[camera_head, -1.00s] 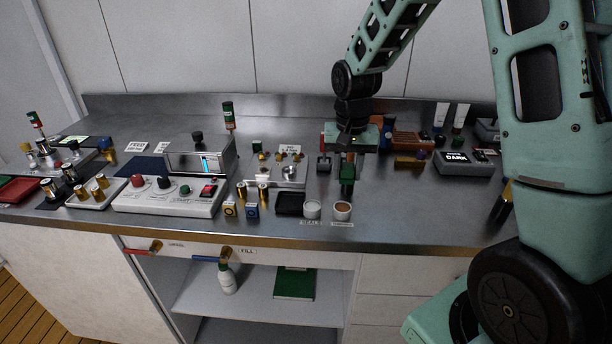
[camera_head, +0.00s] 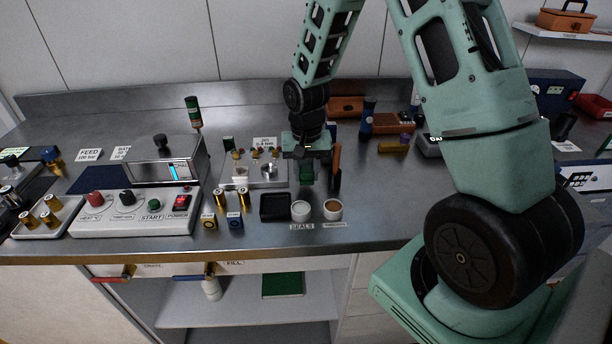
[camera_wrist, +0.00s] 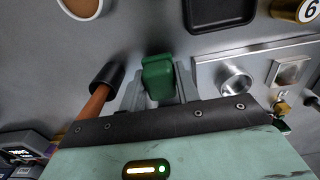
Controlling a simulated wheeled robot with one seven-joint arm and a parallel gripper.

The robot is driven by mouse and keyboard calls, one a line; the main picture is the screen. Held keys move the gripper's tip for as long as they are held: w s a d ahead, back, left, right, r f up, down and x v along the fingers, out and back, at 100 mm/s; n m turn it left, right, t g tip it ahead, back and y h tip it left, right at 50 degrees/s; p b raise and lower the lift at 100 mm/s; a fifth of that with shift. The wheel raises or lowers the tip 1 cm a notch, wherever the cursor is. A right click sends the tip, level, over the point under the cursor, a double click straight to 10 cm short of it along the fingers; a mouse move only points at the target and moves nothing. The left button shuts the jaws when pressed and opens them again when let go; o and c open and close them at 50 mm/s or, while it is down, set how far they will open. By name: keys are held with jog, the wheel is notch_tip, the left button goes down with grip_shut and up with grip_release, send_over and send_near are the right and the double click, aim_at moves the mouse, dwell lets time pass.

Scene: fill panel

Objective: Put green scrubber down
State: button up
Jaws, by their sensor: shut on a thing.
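The green scrubber (camera_wrist: 157,77) shows in the wrist view as a small green block between the two fingers of my gripper (camera_wrist: 160,90). My gripper is shut on it. In the head view my gripper (camera_head: 308,168) points down over the steel counter (camera_head: 385,200), with the scrubber (camera_head: 308,174) at its fingers, behind two small round cups. I cannot tell whether the scrubber touches the counter.
A tool with an orange handle and black end (camera_head: 336,165) stands close right of my gripper. The white cup (camera_head: 300,212), brown-filled cup (camera_head: 333,210) and black tray (camera_head: 275,208) lie in front. A metal fixture (camera_head: 250,178) is left.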

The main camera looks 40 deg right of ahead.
aim_at(306, 169)
jog(key=shift+f, duration=1.05)
jog(key=shift+f, duration=0.15)
jog(key=o, duration=1)
notch_tip(306, 169, up, 12)
jog(key=shift+r+b, duration=0.15)
jog(key=shift+b, duration=0.6)
jog(key=s+a+r+n, duration=0.1)
jog(key=s+a+n, duration=0.2)
jog(key=a, duration=0.4)
jog(key=s+a+r+n, duration=0.2)
jog(key=s+a+n, duration=0.15)
jog(key=a, duration=0.45)
jog(key=s+a+n, duration=0.2)
jog(key=s+a, duration=0.1)
jog(key=s, duration=0.3)
jog(key=s+a+n, duration=0.3)
jog(key=s, duration=0.3)
jog(key=s+a+n, duration=0.3)
jog(key=s, duration=0.2)
jog(key=shift+s+a+r+y, duration=0.2)
jog(key=shift+s+y, duration=0.1)
jog(key=shift+s, duration=0.1)
